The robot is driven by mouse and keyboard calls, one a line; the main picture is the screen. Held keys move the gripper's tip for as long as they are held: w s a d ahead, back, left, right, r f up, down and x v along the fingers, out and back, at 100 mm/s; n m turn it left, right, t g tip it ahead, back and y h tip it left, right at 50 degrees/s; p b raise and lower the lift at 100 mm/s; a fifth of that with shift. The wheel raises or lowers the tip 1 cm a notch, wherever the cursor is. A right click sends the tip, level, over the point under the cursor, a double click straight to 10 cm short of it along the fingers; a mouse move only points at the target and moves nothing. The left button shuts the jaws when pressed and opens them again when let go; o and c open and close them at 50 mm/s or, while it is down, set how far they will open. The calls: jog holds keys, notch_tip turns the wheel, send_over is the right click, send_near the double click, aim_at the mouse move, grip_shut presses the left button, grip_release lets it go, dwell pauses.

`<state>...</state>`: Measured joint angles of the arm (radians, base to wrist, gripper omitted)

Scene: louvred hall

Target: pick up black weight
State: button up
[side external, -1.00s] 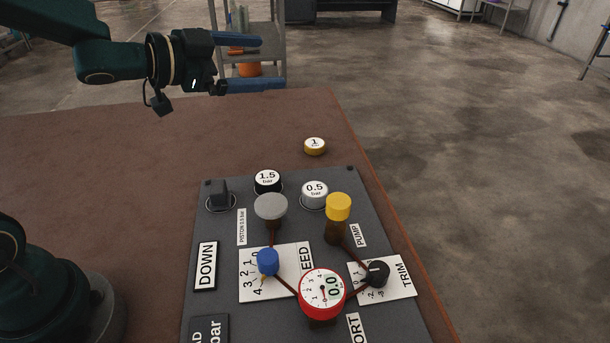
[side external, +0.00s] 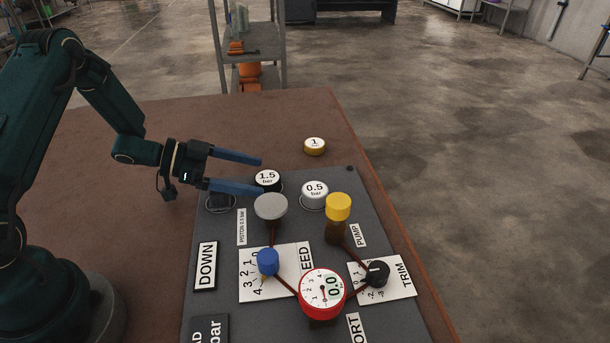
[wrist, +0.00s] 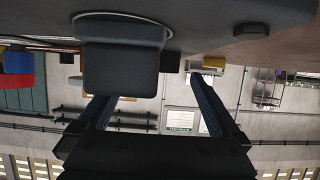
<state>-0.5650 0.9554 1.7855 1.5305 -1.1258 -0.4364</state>
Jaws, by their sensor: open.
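The black weight (side external: 267,178) has a white top marked 1.5 bar and sits at the far edge of the grey panel. My gripper (side external: 261,177) is open and empty, its two blue fingers level and pointing right. In the side view the fingertips end at the weight's left side, one beyond and one nearer; contact is unclear. In the wrist view my fingers (wrist: 150,98) reach past a large dark block (wrist: 120,70). A small dark shape (wrist: 170,62) beyond it may be the weight, but I cannot be sure.
A grey knob (side external: 271,207), yellow knob (side external: 338,207) and red gauge (side external: 321,293) rise from the panel. The table at left is clear.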

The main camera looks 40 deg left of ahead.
jog(key=shift+x, duration=1.2)
grip_shut()
jog(key=shift+r, duration=0.2)
